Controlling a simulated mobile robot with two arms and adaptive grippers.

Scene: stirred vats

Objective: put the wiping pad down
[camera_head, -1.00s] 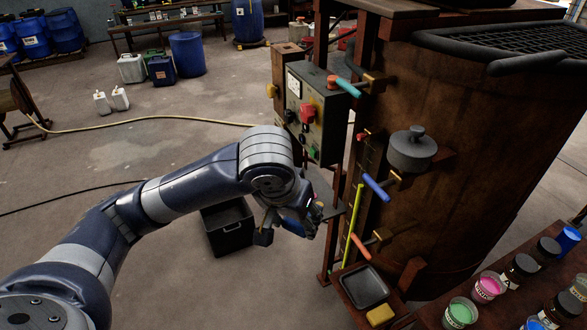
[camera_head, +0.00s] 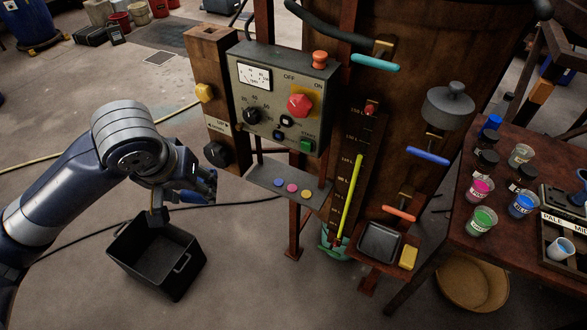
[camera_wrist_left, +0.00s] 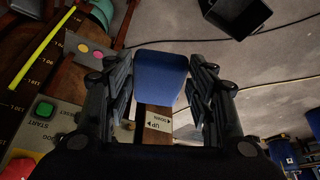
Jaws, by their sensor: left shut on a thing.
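The wiping pad is a blue block (camera_wrist_left: 161,75), seen in the wrist view between the two fingers. My left gripper (camera_head: 188,190) is shut on it, in front of and to the left of the control panel. It also shows in the wrist view (camera_wrist_left: 161,95). In the head view only bits of blue show at the gripper, so the pad's outline is partly hidden there. The pad is held in the air, apart from any surface that I can make out. My right gripper is not in view.
A black bin (camera_head: 186,277) stands on the floor below the gripper. A dark tray (camera_head: 380,243) and a yellow block (camera_head: 408,257) sit on a ledge. A table with paint cups (camera_head: 483,218) is right.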

